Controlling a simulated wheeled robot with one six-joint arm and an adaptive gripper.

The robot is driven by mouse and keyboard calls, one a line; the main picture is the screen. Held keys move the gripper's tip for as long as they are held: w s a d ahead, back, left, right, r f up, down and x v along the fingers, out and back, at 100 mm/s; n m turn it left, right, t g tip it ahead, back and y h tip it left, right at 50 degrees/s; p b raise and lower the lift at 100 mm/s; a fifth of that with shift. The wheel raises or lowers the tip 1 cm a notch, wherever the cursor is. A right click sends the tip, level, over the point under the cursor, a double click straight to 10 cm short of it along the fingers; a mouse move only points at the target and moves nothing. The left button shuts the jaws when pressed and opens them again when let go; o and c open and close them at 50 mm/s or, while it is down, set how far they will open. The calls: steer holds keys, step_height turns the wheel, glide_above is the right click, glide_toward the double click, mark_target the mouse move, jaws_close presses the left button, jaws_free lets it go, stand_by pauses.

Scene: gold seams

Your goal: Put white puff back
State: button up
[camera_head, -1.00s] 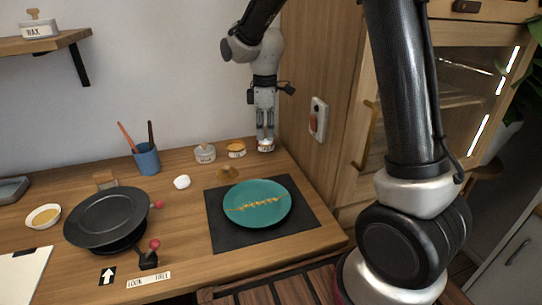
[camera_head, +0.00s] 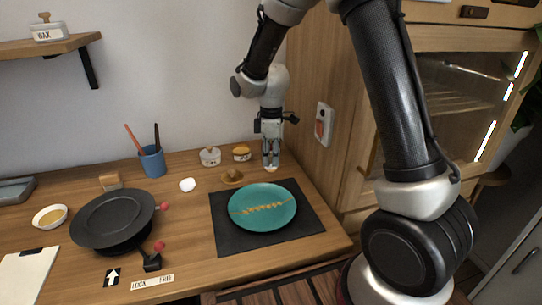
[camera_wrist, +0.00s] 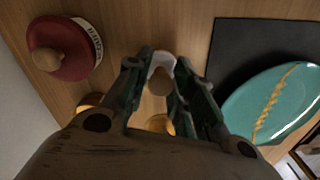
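My gripper (camera_head: 271,164) is above the back right of the counter, behind the dark mat. In the wrist view, its fingers (camera_wrist: 163,70) are closed about a small white piece with a wooden knob, which I take to be the white puff (camera_wrist: 161,60). The puff's pale underside shows just below the fingertips in the head view (camera_head: 271,168). A red jar (camera_wrist: 73,62) with a wooden knob and a white label stands beside it in the wrist view; in the head view my gripper hides it. Another small white rounded thing (camera_head: 187,185) lies on the counter, left of the mat.
A teal plate (camera_head: 262,203) with a gold seam lies on the dark mat (camera_head: 229,240). Small jars (camera_head: 210,156) (camera_head: 241,153) and a brown dish (camera_head: 231,177) stand left of my gripper. A brush cup (camera_head: 152,161) and black pan (camera_head: 112,218) are farther left. The cabinet side is close on the right.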

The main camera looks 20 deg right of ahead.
mark_target(271, 154)
steer(key=shift+o, duration=0.5)
step_height(271, 154, up, 12)
steer(key=shift+r, duration=0.15)
stand_by(0.3)
